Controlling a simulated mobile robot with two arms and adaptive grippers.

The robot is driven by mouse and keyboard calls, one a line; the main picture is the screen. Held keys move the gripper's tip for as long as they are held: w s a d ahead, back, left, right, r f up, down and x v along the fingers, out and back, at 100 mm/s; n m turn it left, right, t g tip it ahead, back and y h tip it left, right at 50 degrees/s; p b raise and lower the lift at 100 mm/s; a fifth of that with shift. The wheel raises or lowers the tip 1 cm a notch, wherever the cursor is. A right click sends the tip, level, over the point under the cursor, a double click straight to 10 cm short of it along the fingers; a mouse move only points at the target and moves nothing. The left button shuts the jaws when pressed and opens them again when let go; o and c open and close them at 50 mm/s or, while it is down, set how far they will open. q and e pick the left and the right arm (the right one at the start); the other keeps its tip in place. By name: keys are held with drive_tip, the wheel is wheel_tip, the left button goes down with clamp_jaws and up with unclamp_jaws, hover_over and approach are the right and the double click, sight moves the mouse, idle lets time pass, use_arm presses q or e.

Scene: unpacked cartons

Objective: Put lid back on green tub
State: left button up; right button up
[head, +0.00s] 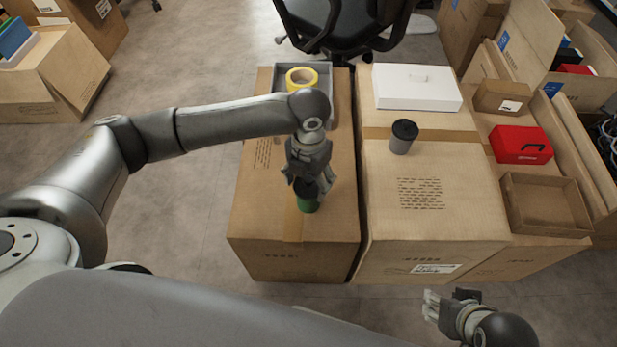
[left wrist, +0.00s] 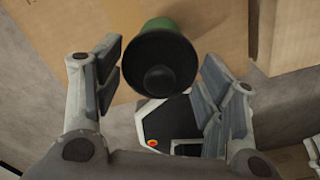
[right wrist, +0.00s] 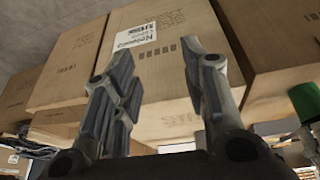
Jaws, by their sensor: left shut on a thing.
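The green tub (head: 307,204) stands on the left carton, near its middle. A dark round lid with a knob (left wrist: 158,62) is in front of the tub in the left wrist view, where green (left wrist: 166,23) shows past its far edge. My left gripper (head: 309,186) points down over the tub and is shut on the lid. The lid is at the tub's top; I cannot tell whether it is fully seated. My right gripper (head: 437,306) is open and empty in front of the cartons; its spread fingers show in the right wrist view (right wrist: 165,75).
A grey tray (head: 338,72) with yellow tape (head: 301,78) lies behind my left gripper. The middle carton (head: 430,235) carries a grey cup with a black top (head: 403,137) and a white box (head: 417,88). A red box (head: 520,145) and an open brown tray (head: 546,204) are at right.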

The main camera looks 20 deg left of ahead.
drive_tip(key=shift+s+d+g, duration=0.2)
drive_tip(key=shift+s+g, duration=0.2)
drive_tip(key=shift+s, duration=0.2)
drive_tip(key=shift+s+f, duration=0.1)
drive_tip(key=shift+s, duration=0.1)
use_arm(q)
drive_tip(key=shift+p, duration=0.85)
use_arm(e)
drive_tip(key=shift+w+r, duration=0.1)
drive_tip(key=shift+r, duration=0.65)
use_arm(q)
drive_tip(key=shift+p, duration=0.35)
drive_tip(key=shift+f, duration=0.15)
use_arm(e)
drive_tip(key=shift+w+f, duration=0.15)
drive_tip(key=shift+f, duration=0.05)
drive_tip(key=shift+r, duration=0.1)
